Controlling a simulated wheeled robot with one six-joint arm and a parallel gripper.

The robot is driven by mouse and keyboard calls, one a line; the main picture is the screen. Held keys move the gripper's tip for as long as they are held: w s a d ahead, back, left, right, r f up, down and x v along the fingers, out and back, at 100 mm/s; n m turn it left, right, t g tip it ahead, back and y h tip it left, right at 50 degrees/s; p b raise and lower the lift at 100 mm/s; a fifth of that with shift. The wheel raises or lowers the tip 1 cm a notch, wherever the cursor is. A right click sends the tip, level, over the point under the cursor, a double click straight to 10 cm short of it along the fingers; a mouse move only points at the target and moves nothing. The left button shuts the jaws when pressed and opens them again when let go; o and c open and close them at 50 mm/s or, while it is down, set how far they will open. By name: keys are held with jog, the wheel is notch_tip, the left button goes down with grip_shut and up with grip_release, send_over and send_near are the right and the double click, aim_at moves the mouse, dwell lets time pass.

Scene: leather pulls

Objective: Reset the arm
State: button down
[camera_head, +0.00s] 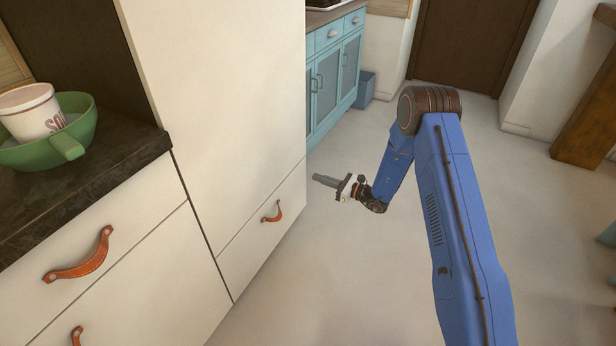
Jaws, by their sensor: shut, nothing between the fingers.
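My blue arm (440,190) reaches forward from the bottom right and bends at a dark elbow joint. My gripper (318,179) is at its end, pointing left toward the white cabinet. Its fingers are shut with nothing between them. It hangs over open floor, to the right of the leather pull (273,212) on the cabinet's low drawer (262,228), and looks apart from the cabinet front. That drawer looks closed.
The tall white cabinet (225,90) stands left of my arm. Nearer drawers carry a larger leather pull (82,259). A green bowl (85,135) holding a white tub (30,112) sits on the dark counter (140,145). Blue cabinets (335,75) and a bin (366,90) stand behind. Pale floor (340,270) is clear.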

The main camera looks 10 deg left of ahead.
jog(key=v, duration=0.6)
jog(key=s+r+n+g, duration=0.3)
jog(key=s+r+n, duration=0.15)
jog(key=r, duration=0.35)
jog(key=s+r+n+g, duration=0.3)
jog(key=s+r, duration=0.2)
jog(key=r, duration=0.4)
jog(key=s+d+r+n+g+h, duration=0.35)
jog(key=s+r+n, duration=0.25)
jog(key=s+r, duration=0.6)
jog(key=s+d+r+n+t+h, duration=0.2)
jog(key=s+d+n+h, duration=0.1)
jog(key=s+d, duration=0.5)
jog(key=s+d+r+n+t+h, duration=0.2)
jog(key=s+d+h, duration=0.3)
jog(key=s+d, duration=0.3)
jog(key=s+d+r+n+t+h, duration=0.2)
jog(key=s+d, duration=0.6)
jog(key=s, duration=0.5)
jog(key=n+t+h, duration=0.1)
jog(key=n+h, duration=0.1)
jog(key=h, duration=0.1)
jog(key=shift+s+d+r, duration=0.15)
jog(key=shift+s+r, duration=0.1)
jog(key=shift+s, duration=0.05)
jog(key=shift+t, duration=0.25)
